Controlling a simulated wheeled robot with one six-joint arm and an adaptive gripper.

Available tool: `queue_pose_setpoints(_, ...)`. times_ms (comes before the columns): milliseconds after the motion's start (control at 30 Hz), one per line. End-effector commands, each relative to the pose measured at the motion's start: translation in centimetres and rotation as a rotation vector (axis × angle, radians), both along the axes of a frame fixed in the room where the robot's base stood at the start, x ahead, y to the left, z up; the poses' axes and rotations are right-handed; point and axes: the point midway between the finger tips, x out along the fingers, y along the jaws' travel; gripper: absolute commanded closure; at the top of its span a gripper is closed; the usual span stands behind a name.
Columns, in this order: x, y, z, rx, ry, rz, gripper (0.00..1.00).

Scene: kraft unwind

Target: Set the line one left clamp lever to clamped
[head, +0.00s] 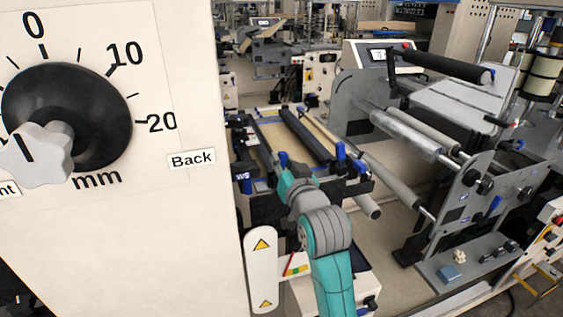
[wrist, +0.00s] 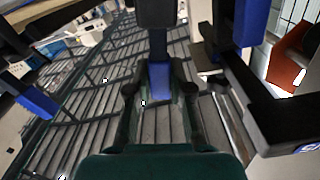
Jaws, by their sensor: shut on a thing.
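A blue-tipped clamp lever (wrist: 159,78) hangs on a black holder between the two dark fingers of my gripper (wrist: 159,92) in the wrist view. The fingers are shut on its blue end. In the head view my gripper (head: 285,174) is at the front left of the unwind frame, at a blue lever (head: 283,158). The arm hides part of the frame there. The lever's exact angle and its label cannot be read.
Another blue lever (head: 340,150) stands to the right on the same frame. A further blue lever (wrist: 252,22) and a black bracket (wrist: 268,110) are close on the right in the wrist view. A large cream panel with a dial (head: 68,110) fills the head view's left. Grey rollers (head: 405,135) stand right.

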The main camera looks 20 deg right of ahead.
Motion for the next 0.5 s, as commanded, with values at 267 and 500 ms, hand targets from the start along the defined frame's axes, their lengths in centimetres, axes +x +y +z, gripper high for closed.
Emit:
queue_pose_setpoints(267, 0.0, -1.1, -0.3, 0.158, 0.000, -0.001, 1.00)
queue_pose_setpoints(500, 0.0, -2.3, -0.9, 0.378, -0.001, -0.001, 1.00)
